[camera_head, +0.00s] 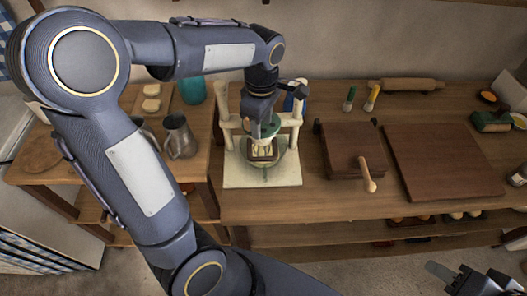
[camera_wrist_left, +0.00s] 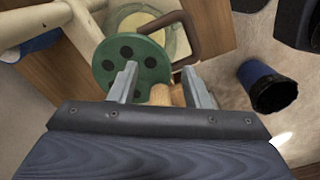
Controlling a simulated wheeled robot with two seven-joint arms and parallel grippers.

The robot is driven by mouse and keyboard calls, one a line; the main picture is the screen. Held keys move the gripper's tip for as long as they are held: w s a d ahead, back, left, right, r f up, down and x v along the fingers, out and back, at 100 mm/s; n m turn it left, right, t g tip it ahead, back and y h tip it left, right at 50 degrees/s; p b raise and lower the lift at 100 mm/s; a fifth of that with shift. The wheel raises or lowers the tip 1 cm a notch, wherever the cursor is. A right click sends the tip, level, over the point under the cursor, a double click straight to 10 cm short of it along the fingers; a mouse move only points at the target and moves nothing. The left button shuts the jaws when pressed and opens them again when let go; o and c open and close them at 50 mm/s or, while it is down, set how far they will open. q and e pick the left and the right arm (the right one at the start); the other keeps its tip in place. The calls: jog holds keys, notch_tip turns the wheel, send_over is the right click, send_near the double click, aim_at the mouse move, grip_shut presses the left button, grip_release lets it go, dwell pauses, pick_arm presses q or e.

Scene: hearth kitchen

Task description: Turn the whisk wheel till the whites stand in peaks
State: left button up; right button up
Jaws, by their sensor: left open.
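The whisk stand (camera_head: 296,133) is a cream frame on a pale base, with a greenish bowl (camera_head: 278,168) between its posts. The green whisk wheel (camera_wrist_left: 112,51), pierced with dark holes, faces my left wrist camera. A light wooden knob (camera_wrist_left: 160,95) shows at the wheel's lower edge. My left gripper (camera_wrist_left: 158,72) is open, its fingers on either side of the knob; I cannot tell whether they touch it. In the head view my left gripper (camera_head: 262,118) hangs over the stand. The whites are not clearly visible. My right gripper (camera_head: 468,278) is at the lower right, partly cut off.
A brown looped bar (camera_wrist_left: 193,35) stands close to the wheel. Right of the stand are a wooden box with a handle (camera_head: 350,145), a dark board (camera_head: 440,162) and a rolling pin (camera_head: 408,85). A metal jug (camera_head: 180,138) stands to the left.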

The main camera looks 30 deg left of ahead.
pick_arm(q)
notch_tip(320, 180, up, 6)
jog(key=p, duration=0.4)
jog(key=shift+r+p, duration=0.2)
jog(key=shift+p, duration=0.15)
pick_arm(e)
notch_tip(320, 180, up, 6)
jog(key=shift+f, duration=0.25)
pick_arm(q)
jog(key=shift+s, duration=0.1)
jog(key=s+d+f+m+t+h+b, duration=0.1)
jog(key=s+d+m+t+h+b, duration=0.1)
jog(key=s+m, duration=0.6)
jog(key=s+d+f+m+t+h+b, duration=0.1)
jog(key=s+d+m+t, duration=0.1)
jog(key=s+m, duration=0.6)
jog(key=shift+s+f+m+t+h+b, duration=0.15)
jog(key=shift+s+m+t+h+b, duration=0.25)
jog(key=shift+t, duration=0.3)
pick_arm(e)
notch_tip(320, 180, down, 4)
jog(key=shift+r, duration=0.1)
pick_arm(q)
jog(key=shift+w, duration=0.1)
